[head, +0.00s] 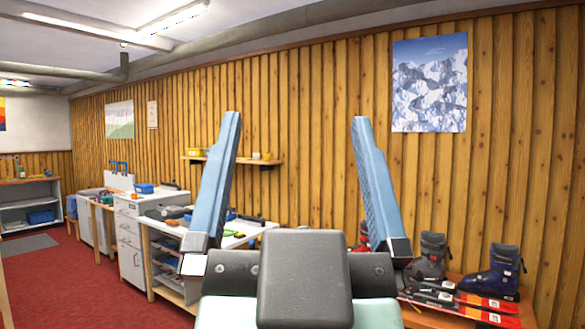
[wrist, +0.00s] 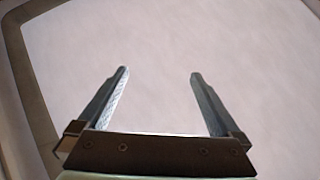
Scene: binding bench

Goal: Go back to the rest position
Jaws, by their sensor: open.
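My gripper (head: 294,125) is raised high in the middle of the head view, in front of the wood-panelled wall. Its two blue-grey fingers stand wide apart and point up. Nothing is between them. In the wrist view my gripper (wrist: 159,75) also shows open and empty. Behind it there is only a pale, plain surface with a dark curved band along the left side.
A white workbench (head: 255,228) with tools stands behind my gripper to the left, beside a white drawer cabinet (head: 130,247). A wooden bench (head: 425,318) with ski boots (head: 493,274) and red skis (head: 487,301) is at the right. Red carpet (head: 75,285) is clear at the left.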

